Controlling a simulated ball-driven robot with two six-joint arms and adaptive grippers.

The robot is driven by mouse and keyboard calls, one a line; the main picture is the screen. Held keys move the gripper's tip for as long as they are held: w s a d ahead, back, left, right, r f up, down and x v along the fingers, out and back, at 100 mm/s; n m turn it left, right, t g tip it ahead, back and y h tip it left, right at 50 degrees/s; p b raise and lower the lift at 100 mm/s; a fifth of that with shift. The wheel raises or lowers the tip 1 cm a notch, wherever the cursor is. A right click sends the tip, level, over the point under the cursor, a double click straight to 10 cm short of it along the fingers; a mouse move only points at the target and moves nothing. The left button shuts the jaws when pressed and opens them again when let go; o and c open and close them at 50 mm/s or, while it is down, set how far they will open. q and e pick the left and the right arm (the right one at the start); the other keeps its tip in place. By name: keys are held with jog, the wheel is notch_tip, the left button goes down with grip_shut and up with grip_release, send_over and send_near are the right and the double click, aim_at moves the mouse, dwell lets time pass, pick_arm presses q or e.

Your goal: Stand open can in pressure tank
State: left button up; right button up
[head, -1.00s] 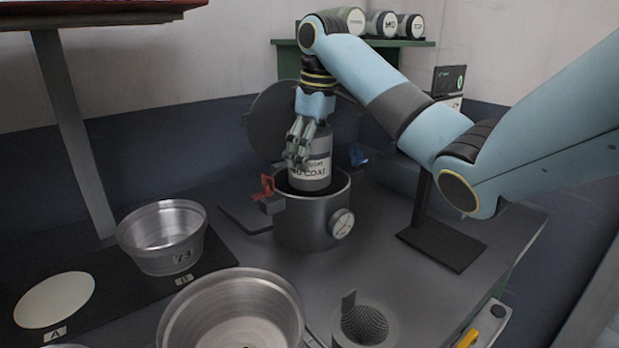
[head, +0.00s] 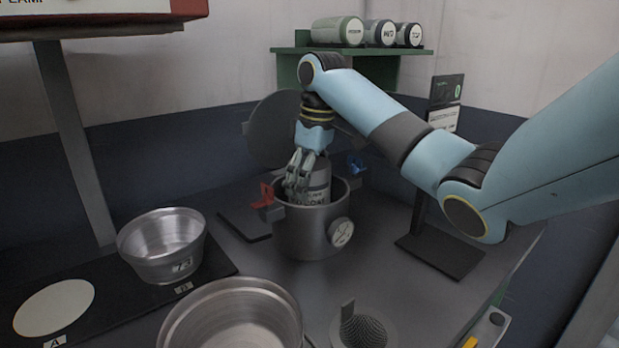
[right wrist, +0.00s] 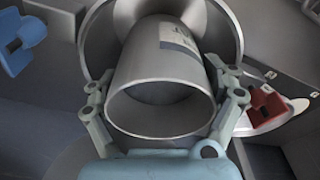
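The open can (head: 318,184) is a grey cylinder with a pale label, upright and partly down inside the pressure tank (head: 304,232). Its lower part is hidden by the tank's front wall. My right gripper (head: 300,172) is shut on the can near its top. In the right wrist view the fingers (right wrist: 166,100) grip both sides of the can (right wrist: 165,75), whose open mouth faces the camera. The tank's rim (right wrist: 225,38) surrounds the can there. The tank's round lid (head: 275,125) stands open behind it. My left gripper is not in view.
A red clamp (head: 264,195) and a blue clamp (head: 356,163) sit beside the tank rim. Metal pans (head: 162,245) and (head: 235,315), a mesh strainer (head: 364,330) and a black stand (head: 440,250) surround it. A green shelf (head: 300,50) holds several cans behind.

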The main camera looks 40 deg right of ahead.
jog(key=shift+o, duration=1.1)
jog(key=shift+r+b, duration=0.5)
jog(key=shift+r, duration=0.05)
notch_tip(320, 180, up, 12)
jog(key=s+p, duration=0.1)
jog(key=p, duration=0.7)
jog(key=shift+s+d, duration=0.2)
